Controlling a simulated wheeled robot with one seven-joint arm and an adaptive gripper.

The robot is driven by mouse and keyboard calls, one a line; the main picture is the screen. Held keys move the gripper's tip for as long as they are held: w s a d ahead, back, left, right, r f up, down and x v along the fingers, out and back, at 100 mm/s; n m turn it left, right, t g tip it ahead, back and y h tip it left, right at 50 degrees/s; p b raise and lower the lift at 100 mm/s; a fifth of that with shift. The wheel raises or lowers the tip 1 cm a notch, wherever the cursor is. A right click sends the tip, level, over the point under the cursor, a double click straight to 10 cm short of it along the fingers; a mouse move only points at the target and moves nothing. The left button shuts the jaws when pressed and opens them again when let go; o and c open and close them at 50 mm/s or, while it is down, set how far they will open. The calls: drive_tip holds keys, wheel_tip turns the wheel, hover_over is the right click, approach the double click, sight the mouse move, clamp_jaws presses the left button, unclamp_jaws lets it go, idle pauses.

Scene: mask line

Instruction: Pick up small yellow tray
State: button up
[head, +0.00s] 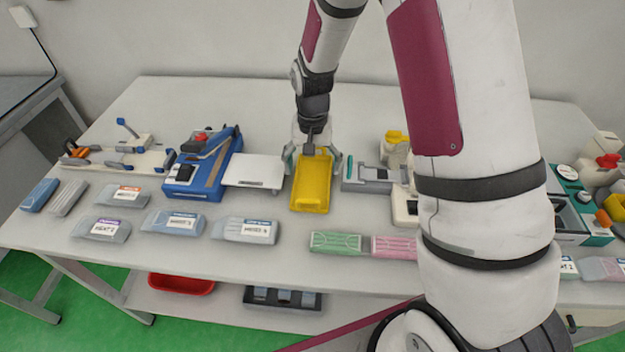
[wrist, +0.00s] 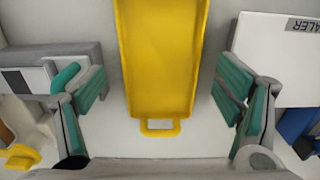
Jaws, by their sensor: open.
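The small yellow tray (head: 312,184) lies flat on the white table, near the middle in the head view. It is a long, shallow tray with a raised rim and a loop handle at one end. In the wrist view the tray (wrist: 162,60) runs up from the centre, with its handle near the lower middle. My gripper (head: 317,165) is over the handle end of the tray. In the wrist view my gripper (wrist: 163,88) is open, with one teal-padded finger on each side of the tray and a gap between each finger and the tray.
A white plate (head: 254,171) beside the blue machine (head: 203,175) is close left of the tray. A grey device (head: 368,178) is close right. Labelled packets (head: 247,230) and green packs (head: 336,242) lie in front. A red bin (head: 181,284) is on the lower shelf.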

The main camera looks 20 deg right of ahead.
sight(312, 184)
drive_tip(key=shift+f, duration=2.3)
drive_tip(key=c, duration=0.9)
drive_tip(key=shift+o, duration=0.2)
